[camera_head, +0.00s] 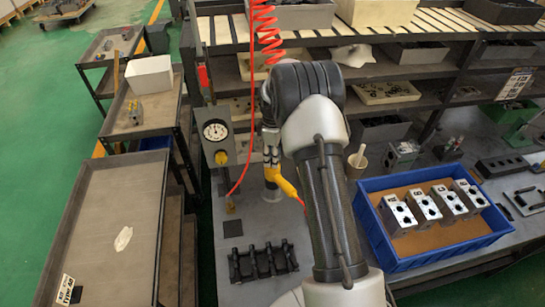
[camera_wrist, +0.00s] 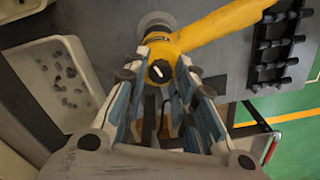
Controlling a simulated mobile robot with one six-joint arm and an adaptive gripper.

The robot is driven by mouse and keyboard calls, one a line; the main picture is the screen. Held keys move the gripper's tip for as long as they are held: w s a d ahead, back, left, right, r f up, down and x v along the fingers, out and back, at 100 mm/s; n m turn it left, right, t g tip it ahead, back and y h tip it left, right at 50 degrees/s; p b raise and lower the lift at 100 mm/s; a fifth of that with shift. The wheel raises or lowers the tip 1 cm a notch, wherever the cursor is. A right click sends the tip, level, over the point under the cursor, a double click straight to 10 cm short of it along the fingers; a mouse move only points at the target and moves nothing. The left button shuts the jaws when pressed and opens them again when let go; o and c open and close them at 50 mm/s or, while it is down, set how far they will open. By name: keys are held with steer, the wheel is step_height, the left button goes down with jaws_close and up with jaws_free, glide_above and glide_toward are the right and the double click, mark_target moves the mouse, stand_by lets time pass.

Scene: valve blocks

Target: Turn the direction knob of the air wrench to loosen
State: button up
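The yellow air wrench (camera_head: 287,187) hangs upright-tilted beside my gripper (camera_head: 271,143) in the head view, over the grey bench. In the wrist view the wrench body (camera_wrist: 222,27) runs to the upper right. Its dark round direction knob (camera_wrist: 160,71) has a white pointer mark, tilted a little from the picture's vertical. My gripper (camera_wrist: 161,82) is open, with one finger on each side of the knob end of the wrench. I cannot tell whether the fingers touch it.
A red coiled hose (camera_head: 267,30) hangs above the wrench. A pressure gauge (camera_head: 215,131) stands to the left. A blue tray (camera_head: 385,256) with several valve blocks is at the right. A black rack (camera_head: 262,262) lies in front on the bench. Shelves rise behind.

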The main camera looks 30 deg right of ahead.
steer(key=shift+o, duration=1.4)
step_height(320, 180, up, 12)
steer(key=shift+w+d, duration=0.1)
